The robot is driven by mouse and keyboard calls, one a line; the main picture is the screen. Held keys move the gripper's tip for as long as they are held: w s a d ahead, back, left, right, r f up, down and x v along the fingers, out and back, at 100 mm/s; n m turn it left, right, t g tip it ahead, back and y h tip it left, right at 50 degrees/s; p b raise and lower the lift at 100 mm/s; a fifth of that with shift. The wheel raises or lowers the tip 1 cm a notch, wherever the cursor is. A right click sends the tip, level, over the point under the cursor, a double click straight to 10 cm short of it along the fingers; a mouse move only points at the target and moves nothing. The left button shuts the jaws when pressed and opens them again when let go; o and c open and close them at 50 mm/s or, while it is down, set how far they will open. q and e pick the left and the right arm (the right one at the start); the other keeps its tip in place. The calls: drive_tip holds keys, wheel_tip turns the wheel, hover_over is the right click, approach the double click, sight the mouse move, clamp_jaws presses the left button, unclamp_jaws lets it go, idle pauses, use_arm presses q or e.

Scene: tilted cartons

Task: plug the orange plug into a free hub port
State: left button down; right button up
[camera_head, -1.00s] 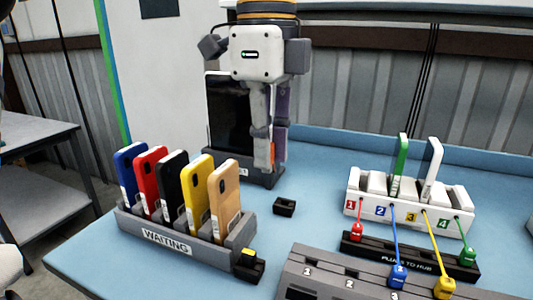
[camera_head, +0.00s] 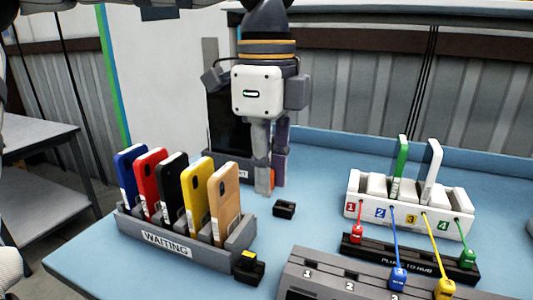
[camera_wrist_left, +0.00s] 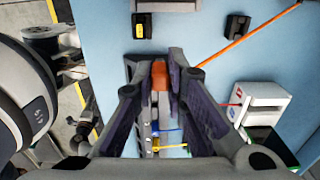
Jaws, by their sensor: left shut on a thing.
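My left gripper (camera_head: 268,188) hangs fingers down in the head view, in front of a dark upright screen-like panel. It is shut on the orange plug (camera_wrist_left: 159,76), which shows between the fingertips in the left wrist view; a bit of its orange also shows in the head view (camera_head: 272,179). The grey hub (camera_head: 325,280) with numbered ports lies at the lower right, well apart from the gripper and partly cut off. The blue plug (camera_head: 398,279) and the yellow plug (camera_head: 444,288) stand at it. Ports 1 and 2 look empty. My right gripper is not in view.
A black strip (camera_head: 400,256) holds the red plug (camera_head: 356,233) and green plug (camera_head: 467,258). A white charger rack (camera_head: 410,216) stands behind. A grey waiting rack (camera_head: 190,250) with several phones is left. A small black block (camera_head: 284,209) lies near the gripper.

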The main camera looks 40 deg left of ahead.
use_arm(q)
drive_tip(key=shift+f, duration=2.1)
approach(312, 250)
drive_tip(key=shift+s+d+f, duration=0.2)
drive_tip(key=shift+s+d, duration=0.05)
drive_tip(key=shift+s, duration=0.4)
drive_tip(key=shift+s+d+f, duration=0.15)
drive_tip(key=shift+s+d, duration=0.1)
drive_tip(key=shift+s, duration=0.35)
drive_tip(key=shift+f, duration=2.55)
drive_tip(key=shift+f, duration=0.7)
drive_tip(key=c, duration=1.5)
unclamp_jaws()
drive_tip(key=shift+c, duration=0.2)
drive_tip(key=shift+o, duration=0.3)
